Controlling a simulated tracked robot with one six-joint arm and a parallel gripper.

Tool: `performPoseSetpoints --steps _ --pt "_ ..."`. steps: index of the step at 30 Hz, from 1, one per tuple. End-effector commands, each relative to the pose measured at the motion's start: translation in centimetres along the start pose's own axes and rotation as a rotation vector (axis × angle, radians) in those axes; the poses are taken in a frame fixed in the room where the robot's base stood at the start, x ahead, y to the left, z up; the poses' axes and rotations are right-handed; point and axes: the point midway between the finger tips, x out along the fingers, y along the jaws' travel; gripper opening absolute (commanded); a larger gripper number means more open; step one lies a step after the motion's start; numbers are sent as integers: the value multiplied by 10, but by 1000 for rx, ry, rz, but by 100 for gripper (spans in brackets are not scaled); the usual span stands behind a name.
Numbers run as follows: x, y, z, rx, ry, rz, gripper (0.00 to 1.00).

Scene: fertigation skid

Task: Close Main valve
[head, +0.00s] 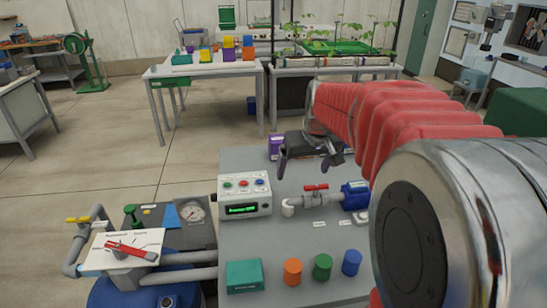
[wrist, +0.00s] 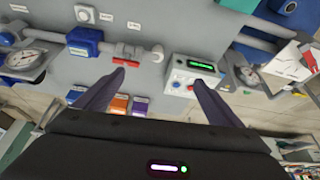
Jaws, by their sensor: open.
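A small valve with a red handle (head: 316,188) sits on a grey pipe between a white elbow and a blue pump (head: 355,195). Its handle lies roughly along the pipe, and it also shows in the wrist view (wrist: 127,59). A larger red lever (head: 130,250) lies over a white plate at the lower left. A yellow-handled valve (head: 77,220) is on the pipe behind it. The labels are too small to read, so I cannot tell which is the Main valve. My gripper (head: 303,168) is open and empty above the panel, apart from the valves; its fingers spread in the wrist view (wrist: 158,78).
A control box (head: 243,195) with coloured buttons and a green display stands left of the small red-handled valve. A gauge (head: 191,212) and a green knob (head: 131,214) are farther left. Teal, orange, green and blue items line the front. Open floor lies left.

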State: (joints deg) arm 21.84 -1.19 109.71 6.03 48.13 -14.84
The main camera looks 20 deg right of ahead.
Motion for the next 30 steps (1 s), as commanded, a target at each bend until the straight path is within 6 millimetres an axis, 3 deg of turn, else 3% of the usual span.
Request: performPoseSetpoints --steps 6,13,18,30 --pt "41 53 -30 41 -18 14 89" --pt "72 95 -48 67 -24 24 89" --pt "78 104 -50 71 -24 26 89" --pt "82 103 -50 71 -25 25 89"
